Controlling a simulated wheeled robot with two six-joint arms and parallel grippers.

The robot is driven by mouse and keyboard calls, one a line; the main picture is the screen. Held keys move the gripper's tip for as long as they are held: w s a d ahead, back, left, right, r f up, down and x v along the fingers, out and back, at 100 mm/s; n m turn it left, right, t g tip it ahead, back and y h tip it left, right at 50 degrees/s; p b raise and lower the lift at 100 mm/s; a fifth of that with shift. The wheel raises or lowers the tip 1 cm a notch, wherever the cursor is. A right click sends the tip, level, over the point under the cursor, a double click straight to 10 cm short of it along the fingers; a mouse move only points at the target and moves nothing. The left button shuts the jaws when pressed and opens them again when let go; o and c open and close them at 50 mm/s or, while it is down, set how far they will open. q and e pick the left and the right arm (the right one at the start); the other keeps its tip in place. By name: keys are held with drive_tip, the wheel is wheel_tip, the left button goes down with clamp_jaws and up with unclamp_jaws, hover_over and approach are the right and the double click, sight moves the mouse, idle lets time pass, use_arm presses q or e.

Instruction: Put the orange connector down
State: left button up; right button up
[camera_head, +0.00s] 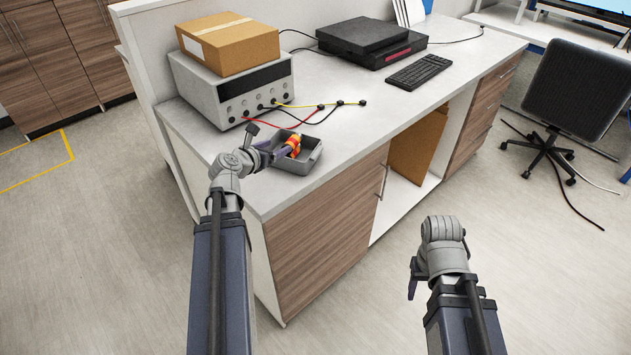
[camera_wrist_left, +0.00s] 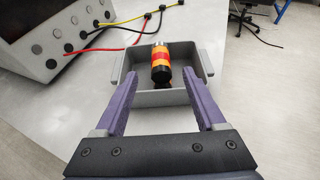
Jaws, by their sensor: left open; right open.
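The orange connector (camera_wrist_left: 161,64), with orange, yellow and black bands, is in the grey tray (camera_wrist_left: 172,97) in the left wrist view. In the head view the connector (camera_head: 293,145) shows at the tray (camera_head: 303,165) on the near left part of the counter. My left gripper (camera_wrist_left: 158,84) is open, its two purple fingers apart on either side of the connector, with a visible gap to it. In the head view my left gripper (camera_head: 276,150) is at the tray's left side. My right gripper (camera_head: 412,278) is over the floor in front of the counter, away from the tray and empty.
A grey instrument (camera_head: 240,95) with a cardboard box (camera_head: 228,42) on top stands behind the tray. Red, yellow and black leads (camera_head: 290,112) lie between them. A keyboard (camera_head: 420,71) and black devices (camera_head: 370,40) are further back. The counter right of the tray is clear.

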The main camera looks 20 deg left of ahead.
use_arm(q)
drive_tip(key=s+d+f+m+g+h, duration=0.1)
drive_tip(key=d+f+m+g, duration=0.2)
drive_tip(key=d+m, duration=0.5)
drive_tip(key=s+d+f+m+g+h, duration=0.2)
drive_tip(key=d+f+m, duration=0.3)
drive_tip(key=d, duration=0.5)
drive_tip(key=s+d+f+m+g+h, duration=0.1)
drive_tip(key=d+f+m+g, duration=0.15)
drive_tip(key=d+m, duration=0.6)
drive_tip(key=s+d+f+m+g+y, duration=0.1)
drive_tip(key=s+d+m+g+y, duration=0.1)
drive_tip(key=s+d+m, duration=0.3)
drive_tip(key=s+d+f+m+g+y, duration=0.2)
drive_tip(key=s+d+m+g+y, duration=0.1)
drive_tip(key=s+m, duration=0.6)
drive_tip(key=d+m+g, duration=0.1)
drive_tip(key=d+m, duration=0.1)
drive_tip(key=m, duration=0.2)
drive_tip(key=shift+d, duration=0.2)
